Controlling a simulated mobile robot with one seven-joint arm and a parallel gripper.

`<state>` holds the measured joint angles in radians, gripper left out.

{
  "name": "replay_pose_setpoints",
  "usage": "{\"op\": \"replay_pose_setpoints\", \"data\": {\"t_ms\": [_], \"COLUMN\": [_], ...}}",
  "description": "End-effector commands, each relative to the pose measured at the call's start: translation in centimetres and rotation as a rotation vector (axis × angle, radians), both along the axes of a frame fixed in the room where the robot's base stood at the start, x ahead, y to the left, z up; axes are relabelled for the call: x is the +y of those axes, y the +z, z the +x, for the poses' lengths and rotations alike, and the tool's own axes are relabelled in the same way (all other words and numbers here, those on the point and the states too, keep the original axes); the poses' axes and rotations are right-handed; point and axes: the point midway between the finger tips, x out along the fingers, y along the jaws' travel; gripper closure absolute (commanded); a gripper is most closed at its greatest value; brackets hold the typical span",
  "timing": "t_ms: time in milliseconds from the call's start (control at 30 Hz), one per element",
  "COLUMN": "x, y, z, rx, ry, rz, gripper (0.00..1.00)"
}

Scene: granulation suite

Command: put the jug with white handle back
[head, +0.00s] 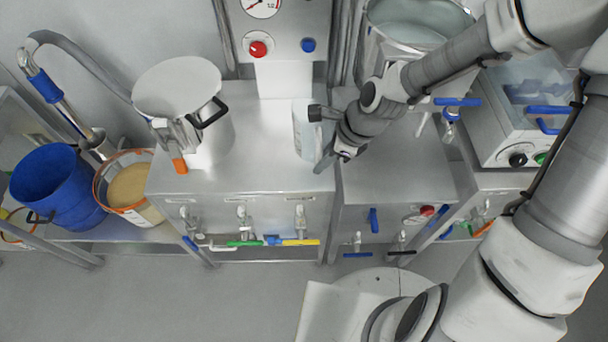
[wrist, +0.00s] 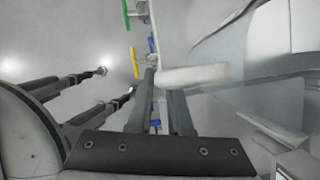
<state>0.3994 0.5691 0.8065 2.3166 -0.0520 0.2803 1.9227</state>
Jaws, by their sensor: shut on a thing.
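The jug with white handle (head: 302,133) is a clear, pale vessel in the head view. It is on or just above the steel cabinet top (head: 262,160), near its right edge; I cannot tell if it touches. My gripper (head: 322,114) reaches in from the right and is shut on the jug. In the wrist view the white handle (wrist: 192,76) lies at the fingertips of my gripper (wrist: 162,88), with the clear jug wall to the right. My gripper and wrist partly hide the jug in the head view.
A steel pot with a black handle (head: 182,92) stands left on the cabinet top. Valves with coloured levers (head: 245,241) line the cabinet front. A blue bucket (head: 58,188) and an orange-rimmed tub (head: 130,186) stand at left. A large steel vessel (head: 412,28) stands behind.

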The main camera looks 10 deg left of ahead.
Motion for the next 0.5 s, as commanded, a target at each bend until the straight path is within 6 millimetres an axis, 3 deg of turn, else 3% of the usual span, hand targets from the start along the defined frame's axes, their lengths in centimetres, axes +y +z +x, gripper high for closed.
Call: {"op": "replay_pose_setpoints", "data": {"t_ms": [200, 400, 500], "x": [3.1, 4.0, 4.0], "y": [-2.0, -2.6, -4.0], "z": [-0.3, -0.4, -0.5], "rx": [-0.002, -0.001, 0.002], "ry": [0.004, 0.001, 0.001], "rz": [0.0, 0.0, -0.001], "gripper": [1.0, 1.0, 1.0]}}
